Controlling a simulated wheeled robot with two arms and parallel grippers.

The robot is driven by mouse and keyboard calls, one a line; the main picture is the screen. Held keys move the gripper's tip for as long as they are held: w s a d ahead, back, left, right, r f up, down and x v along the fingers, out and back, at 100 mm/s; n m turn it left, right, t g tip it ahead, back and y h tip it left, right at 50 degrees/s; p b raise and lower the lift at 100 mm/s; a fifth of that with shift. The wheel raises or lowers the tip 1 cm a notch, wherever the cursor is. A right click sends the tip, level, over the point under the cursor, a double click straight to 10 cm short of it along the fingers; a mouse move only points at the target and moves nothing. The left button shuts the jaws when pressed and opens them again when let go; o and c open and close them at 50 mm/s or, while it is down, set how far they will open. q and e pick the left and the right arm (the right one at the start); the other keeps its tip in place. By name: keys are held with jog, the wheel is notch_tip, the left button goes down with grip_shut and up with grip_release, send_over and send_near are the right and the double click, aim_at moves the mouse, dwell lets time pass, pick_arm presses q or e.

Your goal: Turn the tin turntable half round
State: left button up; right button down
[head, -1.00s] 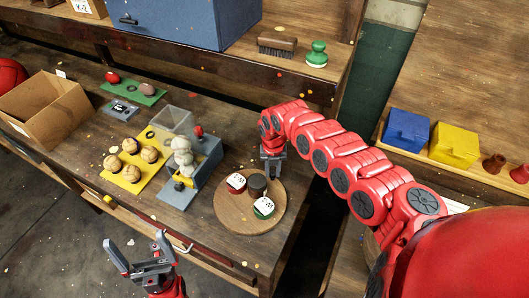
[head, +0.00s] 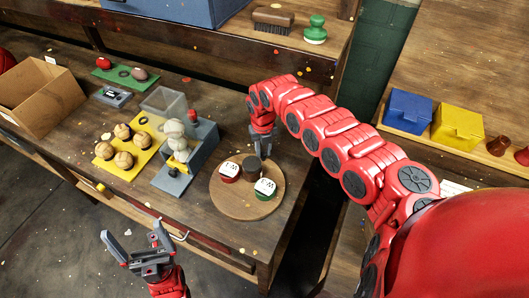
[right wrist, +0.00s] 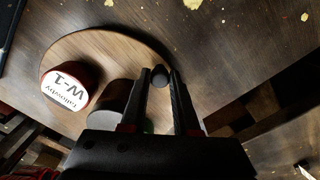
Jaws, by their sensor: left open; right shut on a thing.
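The turntable (head: 238,207) is a round wooden disc on the bench, also in the right wrist view (right wrist: 112,50). It carries a red tin (head: 229,172) with a white label, a green tin (head: 265,189) with a white label, and a dark brown tin (head: 252,168). In the right wrist view the red tin (right wrist: 68,84) reads W-1; the dark tin is partly hidden by my gripper. My right gripper (head: 262,152) is shut on a small dark knob (right wrist: 160,75) at the disc's far edge. My left gripper (head: 133,240) is open and empty, off the bench's front.
Left of the turntable stand a grey block with stacked balls (head: 200,145), a yellow board with several balls (head: 105,151) and a cardboard box (head: 38,95). A shelf behind holds a brush (head: 272,20) and a green-knobbed stamp (head: 316,32). The bench edge lies close right of the disc.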

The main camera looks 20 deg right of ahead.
jog(key=shift+w, duration=0.1)
jog(key=c, duration=0.6)
grip_release()
jog(key=shift+c, duration=0.2)
jog(key=shift+r, duration=0.15)
jog(key=shift+r, duration=0.35)
notch_tip(320, 180, up, 17)
jog(key=b, duration=0.5)
jog(key=shift+f, duration=0.2)
jog(key=shift+a+f, duration=0.1)
